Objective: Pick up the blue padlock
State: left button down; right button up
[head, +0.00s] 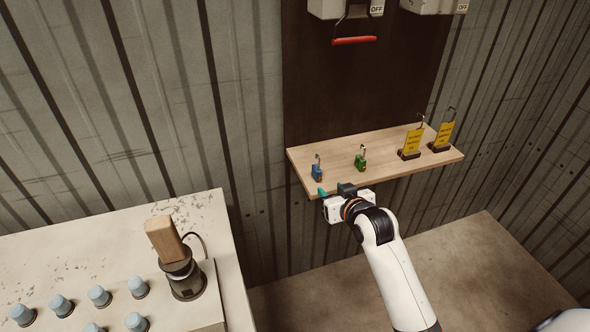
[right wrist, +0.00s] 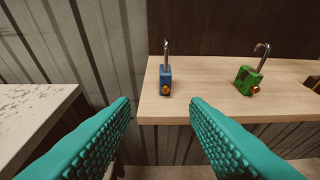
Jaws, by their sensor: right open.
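The blue padlock (head: 317,172) stands upright near the left end of a wooden shelf, its shackle pointing up. In the right wrist view the blue padlock (right wrist: 166,80) stands beyond and between the two fingertips, untouched. My right gripper (head: 335,191) is at the shelf's front edge, just in front of the blue padlock. In the right wrist view its teal fingers (right wrist: 158,102) are spread wide with nothing between them. My left gripper is not in view.
The green padlock (head: 361,160) stands right of the blue one on the shelf (head: 385,172). Two yellow-tagged items (head: 412,143) stand further right. A switch box with a red handle (head: 354,40) hangs above. A worn table (head: 130,215) is at left.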

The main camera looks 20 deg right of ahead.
aim_at(319, 175)
jog(key=x, duration=0.6)
jog(key=shift+w+d+r, duration=0.1)
jog(key=shift+w+d, duration=0.1)
jog(key=shift+w, duration=0.2)
jog(key=shift+d+p+x, duration=0.1)
jog(key=shift+p+x, duration=0.2)
jog(key=shift+x, duration=1)
jog(key=shift+d+p+x, duration=0.15)
jog(key=shift+p+x, duration=0.1)
jog(key=shift+x, duration=1.05)
jog(key=shift+r, duration=0.1)
jog(key=shift+c, duration=0.3)
grip_shut()
